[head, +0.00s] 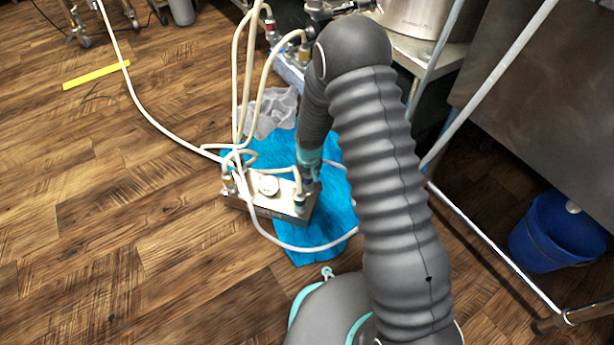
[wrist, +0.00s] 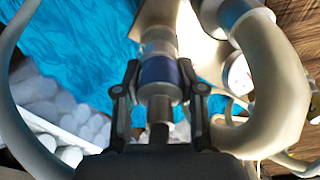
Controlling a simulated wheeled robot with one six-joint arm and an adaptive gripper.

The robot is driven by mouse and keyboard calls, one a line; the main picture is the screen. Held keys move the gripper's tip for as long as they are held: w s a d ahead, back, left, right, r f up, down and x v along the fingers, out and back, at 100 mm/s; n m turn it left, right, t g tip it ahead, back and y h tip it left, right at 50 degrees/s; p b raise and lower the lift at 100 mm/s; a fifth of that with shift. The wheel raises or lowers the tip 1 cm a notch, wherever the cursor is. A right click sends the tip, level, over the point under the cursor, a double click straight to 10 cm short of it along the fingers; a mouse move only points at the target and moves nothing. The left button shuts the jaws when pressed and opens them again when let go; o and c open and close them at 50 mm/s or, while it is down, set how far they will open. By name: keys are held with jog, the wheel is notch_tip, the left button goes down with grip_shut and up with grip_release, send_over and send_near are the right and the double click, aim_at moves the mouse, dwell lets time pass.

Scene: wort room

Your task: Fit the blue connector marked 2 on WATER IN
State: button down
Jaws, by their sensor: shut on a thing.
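My gripper (wrist: 162,88) is shut on the blue connector (wrist: 160,72), a cylinder with a blue band and pale metal ends, one finger on each side. Beyond it, in line with it, is a pale metal fitting (wrist: 158,35); I cannot tell whether the connector is seated on it. In the head view, my gripper (head: 308,178) is low at the right end of a metal block (head: 268,203) with a round gauge and hoses on top. The connector is mostly hidden there by my arm. No number or WATER IN label is readable.
The block stands on a blue cloth (head: 330,222) on the wooden floor. A white hose (head: 150,118) loops around it, and a thick cream hose (wrist: 285,90) curves close to my gripper's right. A metal rack leg (head: 480,232) and blue bucket (head: 550,235) stand right.

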jog(key=shift+f+b, duration=0.35)
jog(key=shift+f, duration=0.35)
jog(key=c, duration=0.6)
grip_release()
jog(key=r, duration=0.4)
jog(key=s+r, duration=0.1)
jog(key=r, duration=0.7)
jog(key=shift+s+d, duration=0.2)
jog(key=shift+s, duration=0.05)
jog(key=s+d+r+g, duration=0.2)
jog(key=s+d, duration=0.1)
jog(key=s, duration=0.4)
jog(key=s+d+r+m+t+p, duration=0.1)
jog(key=s+r, duration=0.5)
jog(key=r, duration=0.7)
jog(key=s+d+r+m+t+p, duration=0.1)
jog(key=s+d+r+t+p, duration=0.2)
jog(key=r, duration=1)
jog(key=s+d+r+m+t+p, duration=0.1)
jog(key=s+d+r+t+p, duration=0.1)
jog(key=s+d+r+p, duration=0.4)
jog(key=shift+s+d+r+m+p, duration=0.1)
jog(key=shift+s+d+r, duration=0.4)
jog(key=shift+s+r, duration=0.55)
jog(key=shift+s+d+r+m+p, duration=0.1)
jog(key=shift+s+d+r, duration=0.5)
jog(key=shift+r, duration=0.8)
jog(key=shift+s+d+r+m+p, duration=0.1)
jog(key=shift+s+d+r, duration=0.35)
jog(key=shift+s+r, duration=0.6)
